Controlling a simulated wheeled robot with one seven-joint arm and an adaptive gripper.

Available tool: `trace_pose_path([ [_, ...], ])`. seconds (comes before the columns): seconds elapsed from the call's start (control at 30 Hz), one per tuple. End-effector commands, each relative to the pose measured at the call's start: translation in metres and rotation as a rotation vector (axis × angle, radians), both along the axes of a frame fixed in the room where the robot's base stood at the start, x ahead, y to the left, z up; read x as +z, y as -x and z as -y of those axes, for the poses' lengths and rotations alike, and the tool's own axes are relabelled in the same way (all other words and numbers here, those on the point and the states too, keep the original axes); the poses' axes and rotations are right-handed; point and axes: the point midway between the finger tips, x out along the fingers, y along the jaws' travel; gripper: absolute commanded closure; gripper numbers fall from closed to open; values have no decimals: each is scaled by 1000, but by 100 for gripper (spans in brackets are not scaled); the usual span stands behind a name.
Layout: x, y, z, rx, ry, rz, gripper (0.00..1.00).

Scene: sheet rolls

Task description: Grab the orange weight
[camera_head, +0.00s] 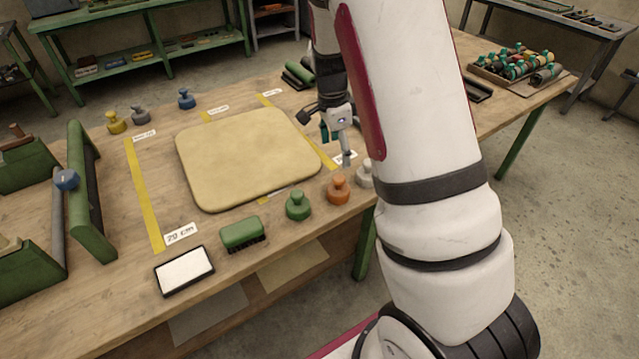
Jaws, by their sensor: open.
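The orange weight (339,190) stands upright near the front edge of the wooden table, with a knob on top. A green weight (298,206) stands to its left, and a whitish weight (365,175) stands to its right, partly hidden by my arm. My gripper (336,150) is above and behind the orange weight, apart from it, at the right edge of the tan mat. It is open and seems empty; its fingers are small in this view.
The tan mat (245,158) fills the table's middle. Yellow, grey and blue weights (186,99) stand at the back left. A green brush (242,234) and a white-faced tablet (184,270) lie at the front. A tray of rolls (520,85) is at the far right.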

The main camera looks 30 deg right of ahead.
Motion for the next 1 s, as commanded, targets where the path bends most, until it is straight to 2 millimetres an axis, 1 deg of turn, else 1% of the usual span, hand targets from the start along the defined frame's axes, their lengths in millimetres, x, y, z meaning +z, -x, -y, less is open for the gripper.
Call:
trace_pose_path([
  [0.03, -8, 0, 6, -32, 11, -9, 23],
  [0.1, -15, -1, 11, -64, 20, -13, 23],
  [0.27, -29, -1, 16, -88, 27, -17, 23],
  [0.6, -88, 2, 24, -86, 26, -17, 23],
  [0.7, -99, 2, 25, -85, 26, -16, 23],
  [0.87, -107, 2, 25, -84, 26, -15, 23],
  [0.97, -116, 4, 25, -84, 25, -18, 23],
  [1.0, -122, 5, 24, -84, 25, -18, 23],
])
